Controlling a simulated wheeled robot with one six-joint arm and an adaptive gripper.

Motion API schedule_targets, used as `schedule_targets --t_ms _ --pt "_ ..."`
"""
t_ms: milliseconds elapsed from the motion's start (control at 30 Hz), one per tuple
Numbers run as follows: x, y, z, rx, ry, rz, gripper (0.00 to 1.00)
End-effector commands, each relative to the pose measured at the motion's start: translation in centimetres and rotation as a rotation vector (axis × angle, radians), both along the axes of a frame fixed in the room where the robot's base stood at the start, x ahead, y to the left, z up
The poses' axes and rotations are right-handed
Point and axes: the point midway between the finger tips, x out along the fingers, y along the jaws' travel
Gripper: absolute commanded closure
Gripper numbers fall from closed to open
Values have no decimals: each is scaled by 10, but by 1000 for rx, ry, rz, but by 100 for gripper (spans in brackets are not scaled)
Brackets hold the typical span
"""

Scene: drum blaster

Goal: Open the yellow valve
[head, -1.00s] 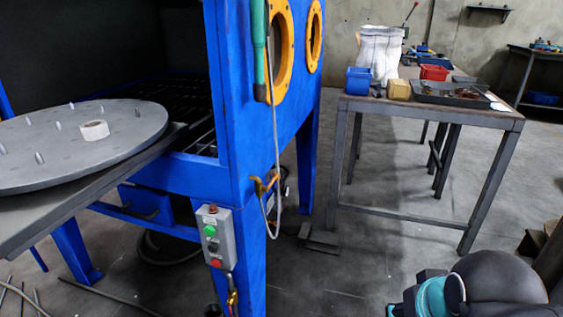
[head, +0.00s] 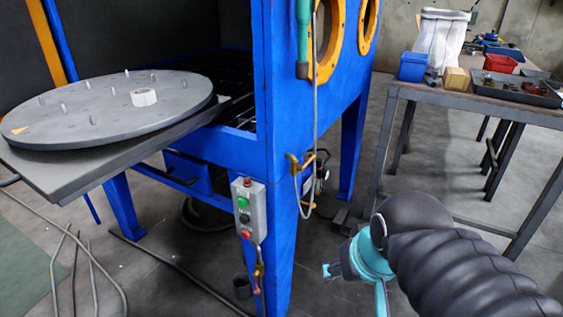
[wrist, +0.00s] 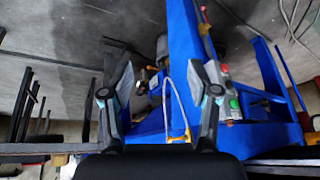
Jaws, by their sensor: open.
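A yellow valve fitting (head: 293,163) is on the front corner post of the blue blasting cabinet (head: 290,110), with a grey hose looping by it. In the wrist view the yellow fitting (wrist: 180,137) shows low between my fingers, beyond them. A second small yellow-orange piece (head: 258,270) hangs under the button box; I cannot tell its exact form. My gripper (head: 330,271) is in the head view, right of and below the valve, apart from the post. In the wrist view my gripper (wrist: 160,82) is open, with nothing between its fingers.
A grey button box (head: 248,207) is on the post, left of the valve. A round turntable (head: 105,105) on a plate sticks out at the left. A metal table (head: 450,98) with bins stands at the right. Loose rods and hoses lie on the floor at left.

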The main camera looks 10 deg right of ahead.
Motion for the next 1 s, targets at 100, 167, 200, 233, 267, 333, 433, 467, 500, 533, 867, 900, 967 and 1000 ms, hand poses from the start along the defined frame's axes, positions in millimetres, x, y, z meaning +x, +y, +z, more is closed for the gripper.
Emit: schedule_targets --t_ms 100,167,200,233,267,333,433,467,500,533,867,900,967,1000 --pt "10 4 -5 115 109 -96 40" --pt "17 8 -6 197 175 -156 40" --pt "23 11 -7 257 222 -196 40" --pt "28 14 -7 305 258 -225 40" --pt "33 16 -7 353 291 -256 40" --pt "47 20 -5 467 366 -321 40" --pt "69 23 -1 634 463 -409 40" --pt "77 23 1 685 492 -433 40" --pt "87 22 3 757 524 -465 40" --pt "96 21 5 809 549 -488 40" --pt "193 -43 30 1425 721 -663 40" --pt "203 -55 32 1494 727 -673 40" --pt "215 -73 35 1585 731 -681 40" --pt "221 -84 36 1639 732 -684 40"
